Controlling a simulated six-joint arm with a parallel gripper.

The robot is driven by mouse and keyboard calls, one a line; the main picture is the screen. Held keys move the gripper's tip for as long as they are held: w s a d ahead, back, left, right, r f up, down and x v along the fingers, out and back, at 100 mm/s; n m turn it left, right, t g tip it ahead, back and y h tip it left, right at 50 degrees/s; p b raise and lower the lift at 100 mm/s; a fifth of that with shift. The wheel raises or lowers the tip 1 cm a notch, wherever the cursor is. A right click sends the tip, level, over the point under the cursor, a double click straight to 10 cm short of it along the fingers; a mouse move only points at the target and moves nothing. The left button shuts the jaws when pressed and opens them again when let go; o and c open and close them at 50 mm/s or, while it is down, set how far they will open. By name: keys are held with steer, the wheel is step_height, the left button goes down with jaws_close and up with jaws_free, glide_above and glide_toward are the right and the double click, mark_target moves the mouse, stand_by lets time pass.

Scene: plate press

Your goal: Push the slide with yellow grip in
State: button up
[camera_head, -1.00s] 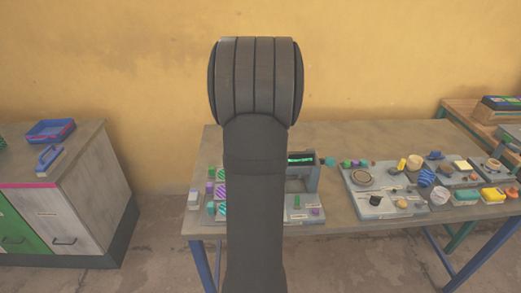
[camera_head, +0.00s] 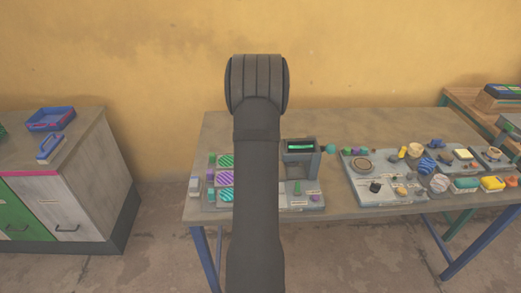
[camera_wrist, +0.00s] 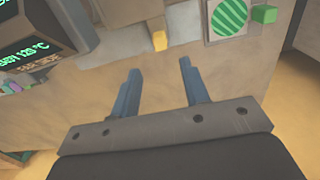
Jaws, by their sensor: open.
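In the wrist view a small yellow grip (camera_wrist: 159,40) stands out from the front of a pale grey fixture near the top middle. The slide it belongs to is hard to make out. My gripper (camera_wrist: 158,70) is open and empty, its two blue-grey fingers apart. The yellow grip lies beyond the fingertips, between their lines, with no contact visible. In the head view my own arm hides the gripper and the yellow grip. The press (camera_head: 300,158) with a green-lit display stands just right of my arm on the table.
A dark screen with green text (camera_wrist: 35,45) is at the wrist view's upper left. A green-striped disc (camera_wrist: 229,17) and a green block (camera_wrist: 264,14) are at upper right. The table's back strip is clear.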

step_height(320, 180, down, 10)
steer(key=shift+f, duration=0.25)
steer(key=shift+d, duration=0.1)
jaws_close()
